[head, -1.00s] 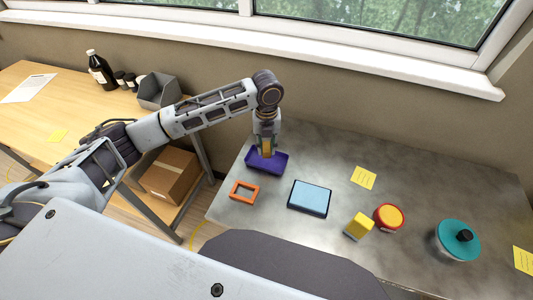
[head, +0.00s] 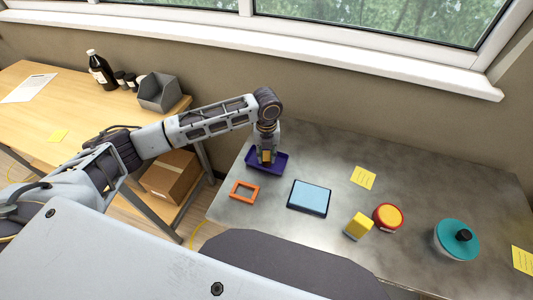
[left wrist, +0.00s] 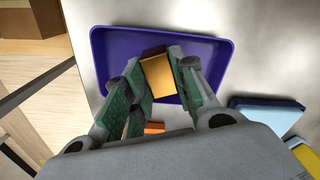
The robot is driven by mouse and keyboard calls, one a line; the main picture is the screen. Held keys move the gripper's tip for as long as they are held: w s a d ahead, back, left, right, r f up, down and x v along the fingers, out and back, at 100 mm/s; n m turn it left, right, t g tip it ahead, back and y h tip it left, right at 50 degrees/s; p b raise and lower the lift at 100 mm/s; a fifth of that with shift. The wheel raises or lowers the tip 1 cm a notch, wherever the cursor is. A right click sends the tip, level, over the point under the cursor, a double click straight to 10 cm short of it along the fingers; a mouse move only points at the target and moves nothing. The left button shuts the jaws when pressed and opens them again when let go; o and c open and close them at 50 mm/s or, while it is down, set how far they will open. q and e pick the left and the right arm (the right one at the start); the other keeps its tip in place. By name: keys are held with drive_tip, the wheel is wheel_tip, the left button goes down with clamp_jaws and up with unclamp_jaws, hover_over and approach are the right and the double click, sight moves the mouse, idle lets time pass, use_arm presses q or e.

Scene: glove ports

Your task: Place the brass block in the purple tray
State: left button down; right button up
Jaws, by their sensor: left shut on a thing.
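The purple tray (head: 281,168) lies at the left end of the grey table in the head view. It fills the upper middle of the left wrist view (left wrist: 115,45). My left gripper (head: 266,160) points down over the tray. Its fingers are shut on the brass block (left wrist: 157,75), which lies within the tray's outline in the wrist view. The brass block also shows as a small golden patch in the head view (head: 266,156). I cannot tell whether its underside touches the tray floor. My right gripper is not in view.
Near the tray are an orange frame (head: 244,191) and a light-blue pad (head: 310,197). Further right are a yellow block (head: 359,226), a red and yellow button (head: 388,217) and a teal round thing (head: 457,240). The table's back right is mostly clear.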

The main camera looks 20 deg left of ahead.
sight(267, 156)
use_arm(q)
drive_tip(key=c, duration=1.2)
unclamp_jaws()
drive_tip(key=shift+f, duration=0.1)
drive_tip(key=shift+o, duration=0.2)
wheel_tip(267, 156, up, 12)
drive_tip(key=b, duration=0.1)
drive_tip(key=shift+s, duration=0.1)
